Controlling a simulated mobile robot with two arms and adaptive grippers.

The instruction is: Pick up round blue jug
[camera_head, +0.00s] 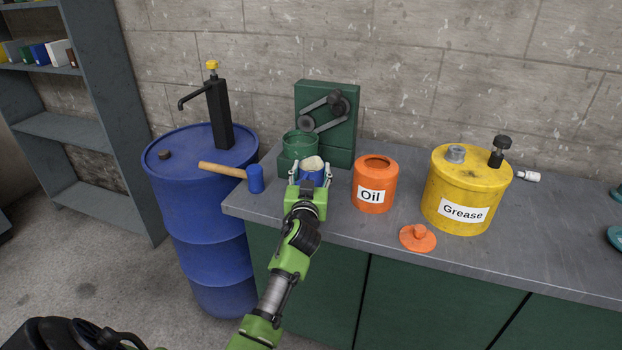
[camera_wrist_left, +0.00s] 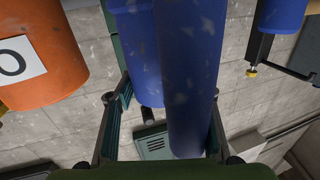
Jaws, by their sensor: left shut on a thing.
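The round blue jug (camera_head: 312,178) with a pale cream top is at the counter's left part, in front of the green machine. My left gripper (camera_head: 308,184) has its fingers on either side of the jug and is shut on it. In the left wrist view, the blue jug (camera_wrist_left: 190,75) fills the space between the fingers (camera_wrist_left: 163,135). The gripper and arm hide the jug's lower part in the head view, so I cannot tell whether it touches the counter. My right gripper is not in view.
A blue-headed mallet (camera_head: 255,180) lies left of the jug, beside the blue barrel (camera_head: 205,200) with its pump. The green machine (camera_head: 335,130) stands behind. An orange oil can (camera_head: 376,172), its lid (camera_head: 418,238) and a yellow grease can (camera_head: 468,180) stand right on the counter (camera_head: 540,250).

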